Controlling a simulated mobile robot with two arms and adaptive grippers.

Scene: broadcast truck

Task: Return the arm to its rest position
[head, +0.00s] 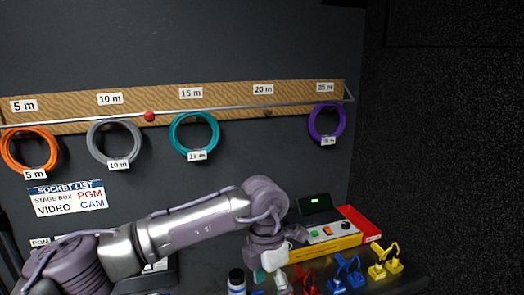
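My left arm (190,228) comes in from the lower left and reaches across the front of the wall to the right. Its wrist bends down over the bench, and my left gripper (273,270) points downward near the bottom edge. White and teal parts show at the gripper, but its fingertips are too small and partly hidden to tell whether it is open or holds anything. My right gripper is not in view.
Orange (53,162), grey (90,150), teal (173,140) and purple (311,125) cable coils hang from the rail. A red-and-yellow box (345,242), a dark-capped bottle (237,284), and red (306,281), blue (347,272) and yellow (384,262) pieces stand near the gripper.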

